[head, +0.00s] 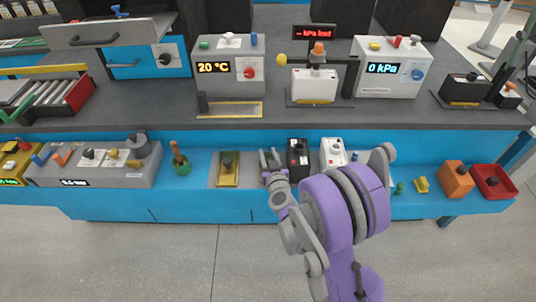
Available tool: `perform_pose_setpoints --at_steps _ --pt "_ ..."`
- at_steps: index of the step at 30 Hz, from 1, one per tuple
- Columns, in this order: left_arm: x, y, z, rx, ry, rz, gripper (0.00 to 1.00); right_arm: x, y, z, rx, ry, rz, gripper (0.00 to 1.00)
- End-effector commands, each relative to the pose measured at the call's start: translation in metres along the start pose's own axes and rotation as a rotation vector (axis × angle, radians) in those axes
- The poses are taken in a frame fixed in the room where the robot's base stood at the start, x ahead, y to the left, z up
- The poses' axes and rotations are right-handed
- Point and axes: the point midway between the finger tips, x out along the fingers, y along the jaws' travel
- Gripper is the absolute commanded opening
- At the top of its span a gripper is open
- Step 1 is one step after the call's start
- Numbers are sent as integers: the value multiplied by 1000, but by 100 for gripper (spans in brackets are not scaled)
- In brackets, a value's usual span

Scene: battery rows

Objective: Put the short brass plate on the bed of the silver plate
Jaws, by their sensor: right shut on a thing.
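A brass-coloured plate (228,180) with a dark knob lies over a grey-silver plate (214,182) on the blue lower shelf, left of the middle. Whether this is the short brass plate, I cannot tell. My right gripper (270,160) is just to the right of these plates, low over the shelf. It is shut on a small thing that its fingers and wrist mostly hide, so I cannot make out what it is. A gap shows between the gripper and the brass plate. My left gripper is not in view.
A black box (298,158) and a white box (333,153) stand close to the right of my gripper. A green knobbed thing (181,162) stands left of the plates. An orange box (456,180) and a red tray (508,190) are at the far right. Instruments fill the upper bench.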

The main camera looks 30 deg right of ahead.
Motion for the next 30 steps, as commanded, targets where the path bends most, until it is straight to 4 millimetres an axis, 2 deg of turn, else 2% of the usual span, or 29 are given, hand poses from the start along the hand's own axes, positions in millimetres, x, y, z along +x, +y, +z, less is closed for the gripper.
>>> perform_pose_setpoints --at_steps 4,5,9,21,26,30 --pt "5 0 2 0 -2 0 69 1 0 4 -1 0 0 0" --pt "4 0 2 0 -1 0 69 1 0 3 0 0 0 44" --pt "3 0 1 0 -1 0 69 0 0 3 0 0 0 68" --pt "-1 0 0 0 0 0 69 -3 0 -2 0 0 0 68" --pt "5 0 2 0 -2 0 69 -31 0 1 0 -1 -2 68" --pt "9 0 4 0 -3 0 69 -63 0 1 0 -1 -2 68"
